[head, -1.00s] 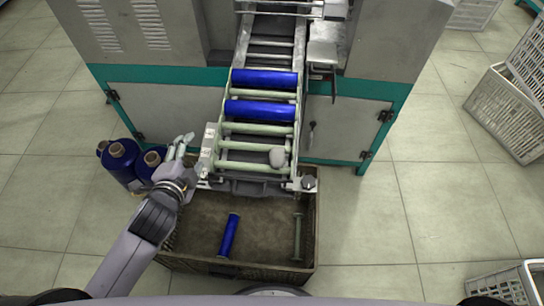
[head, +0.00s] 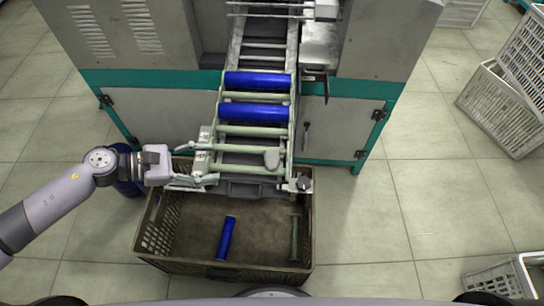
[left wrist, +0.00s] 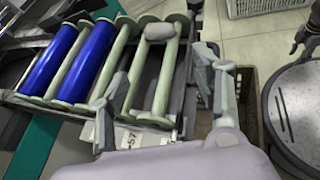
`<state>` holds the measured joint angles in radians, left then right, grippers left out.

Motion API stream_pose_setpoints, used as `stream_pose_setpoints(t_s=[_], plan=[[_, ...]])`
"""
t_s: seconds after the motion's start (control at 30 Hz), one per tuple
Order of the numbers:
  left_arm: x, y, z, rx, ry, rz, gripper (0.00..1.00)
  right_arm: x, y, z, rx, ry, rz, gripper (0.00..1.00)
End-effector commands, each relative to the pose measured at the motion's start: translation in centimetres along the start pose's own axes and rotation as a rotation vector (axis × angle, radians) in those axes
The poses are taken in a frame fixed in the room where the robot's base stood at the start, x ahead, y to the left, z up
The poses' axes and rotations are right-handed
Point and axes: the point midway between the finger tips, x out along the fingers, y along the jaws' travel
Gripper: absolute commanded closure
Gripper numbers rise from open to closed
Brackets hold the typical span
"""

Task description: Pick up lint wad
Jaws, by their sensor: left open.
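The lint wad (head: 272,159) is a small pale grey lump near the right side of the conveyor's lower end, among the green rollers. It also shows in the left wrist view (left wrist: 160,31), resting at the far end of the rollers. My left gripper (head: 212,163) is open and empty at the left edge of the conveyor's lower end, with the wad to its right and apart from it. In the left wrist view its two fingers (left wrist: 162,68) are spread, with the wad beyond their tips. My right gripper is not in view.
Two blue bobbins (head: 257,81) lie across the conveyor above the wad. A brown crate (head: 190,265) below holds a blue bobbin (head: 226,238) and a bare one (head: 294,238). Blue cones (head: 128,180) stand behind my left arm. White crates (head: 498,115) stand at right; the floor between is clear.

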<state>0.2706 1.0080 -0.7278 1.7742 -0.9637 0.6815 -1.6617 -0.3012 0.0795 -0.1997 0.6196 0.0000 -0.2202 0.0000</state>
Motion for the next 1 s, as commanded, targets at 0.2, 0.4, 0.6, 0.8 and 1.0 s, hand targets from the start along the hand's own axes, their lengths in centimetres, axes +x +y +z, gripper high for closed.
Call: stream_pose_setpoints(t_s=[0.2,0.4,0.6,0.8,1.0], plan=[[4.9,0.1,0.6,-0.003,-0.007,0.001,0.41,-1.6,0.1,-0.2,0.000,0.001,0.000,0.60],[8.8,0.1,0.5,-0.004,-0.006,0.002,0.41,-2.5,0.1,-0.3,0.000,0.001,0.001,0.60],[10.5,0.1,0.3,-0.004,-0.004,0.003,0.41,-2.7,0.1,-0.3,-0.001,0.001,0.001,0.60],[12.7,-0.1,0.7,-0.007,-0.006,0.002,0.41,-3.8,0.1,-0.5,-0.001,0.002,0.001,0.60],[15.4,-0.1,0.5,-0.005,-0.005,0.003,0.41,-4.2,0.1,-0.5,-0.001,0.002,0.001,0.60]])
